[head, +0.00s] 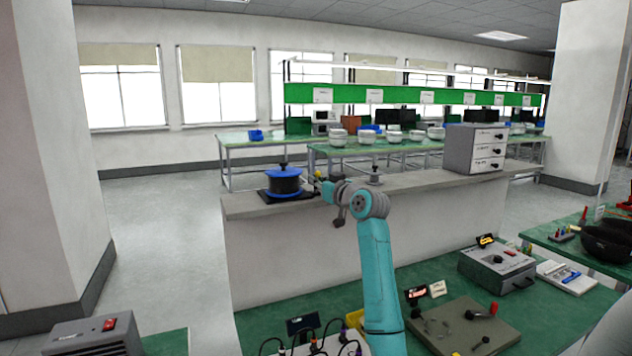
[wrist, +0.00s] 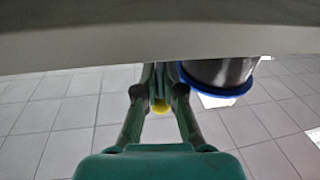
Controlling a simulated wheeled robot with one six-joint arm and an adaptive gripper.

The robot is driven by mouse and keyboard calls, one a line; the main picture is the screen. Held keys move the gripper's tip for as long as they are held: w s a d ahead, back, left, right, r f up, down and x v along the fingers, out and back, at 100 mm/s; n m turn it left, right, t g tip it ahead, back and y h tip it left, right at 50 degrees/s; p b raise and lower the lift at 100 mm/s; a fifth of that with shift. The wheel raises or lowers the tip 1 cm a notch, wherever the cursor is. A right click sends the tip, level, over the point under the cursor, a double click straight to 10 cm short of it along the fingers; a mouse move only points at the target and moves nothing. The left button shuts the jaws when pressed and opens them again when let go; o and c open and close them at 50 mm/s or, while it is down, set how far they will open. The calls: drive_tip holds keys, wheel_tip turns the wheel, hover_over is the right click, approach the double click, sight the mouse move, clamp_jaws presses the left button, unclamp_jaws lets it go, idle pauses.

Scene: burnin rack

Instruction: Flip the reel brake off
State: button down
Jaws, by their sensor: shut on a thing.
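The reel (head: 284,182) is a dark drum with blue flanges and a black knob on top, on a dark base at the left end of the grey counter. It also shows in the wrist view (wrist: 218,75), beside my fingers. The reel brake appears as a small yellow-tipped lever (head: 317,176) at the reel's right side; its yellow end (wrist: 160,106) shows between my fingers in the wrist view. My gripper (wrist: 160,92) is shut on it. In the head view my gripper (head: 322,187) is right beside the reel. The lever's pivot is hidden.
The grey counter (head: 420,180) carries a small knob-topped item (head: 375,176) and a drawer cabinet (head: 475,148) to the right. Green benches with bowls stand behind. A nearer green bench holds a hinged panel (head: 463,325) and an instrument box (head: 497,268).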

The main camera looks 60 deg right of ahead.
idle(0.4)
drive_tip(key=c, duration=1.5)
unclamp_jaws()
drive_tip(key=shift+c, duration=0.2)
drive_tip(key=v, duration=1.2)
drive_tip(key=shift+f, duration=0.15)
